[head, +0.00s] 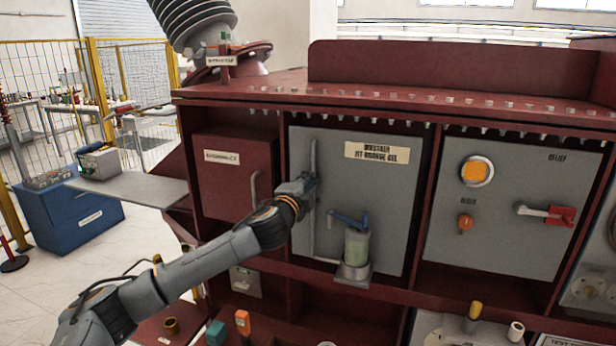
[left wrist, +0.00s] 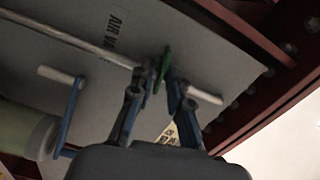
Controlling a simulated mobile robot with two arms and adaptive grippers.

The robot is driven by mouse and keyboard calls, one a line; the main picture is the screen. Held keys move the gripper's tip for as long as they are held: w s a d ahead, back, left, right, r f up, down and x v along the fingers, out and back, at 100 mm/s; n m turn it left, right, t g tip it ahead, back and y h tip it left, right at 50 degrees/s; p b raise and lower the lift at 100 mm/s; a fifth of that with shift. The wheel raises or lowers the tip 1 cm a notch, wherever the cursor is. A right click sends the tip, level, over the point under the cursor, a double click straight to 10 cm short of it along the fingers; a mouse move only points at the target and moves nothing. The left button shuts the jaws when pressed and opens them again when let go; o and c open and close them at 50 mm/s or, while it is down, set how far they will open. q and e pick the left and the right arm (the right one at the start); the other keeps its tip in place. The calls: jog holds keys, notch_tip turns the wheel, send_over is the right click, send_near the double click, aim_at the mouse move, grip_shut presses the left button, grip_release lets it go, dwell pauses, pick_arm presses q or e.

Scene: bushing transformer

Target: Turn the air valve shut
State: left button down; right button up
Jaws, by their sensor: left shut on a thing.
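The air valve's small green handle (left wrist: 164,68) sits on a thin grey pipe (left wrist: 95,48) in the left wrist view, near a label (left wrist: 115,22) reading "AIR V", partly cut off. The handle appears steeply crosswise to the pipe. My left gripper (left wrist: 165,82) is shut on it, one finger on each side. In the head view, my left gripper (head: 308,186) is at the vertical pipe (head: 313,155) on the grey breather panel (head: 385,190), and hides the handle. My right gripper is not in view.
A blue lever (head: 347,219) and a clear breather jar (head: 355,248) stand just below right of my left gripper. They also show at the left of the left wrist view. A red cabinet door with a handle (head: 255,188) lies to the left.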

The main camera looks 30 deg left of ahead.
pick_arm(q)
jog(key=shift+m+p, duration=0.4)
jog(key=shift+m, duration=0.5)
jog(key=shift+f, duration=0.1)
jog(key=c, duration=1.5)
grip_release()
jog(key=shift+s, duration=0.1)
jog(key=v, duration=1.1)
jog(key=shift+s, duration=0.35)
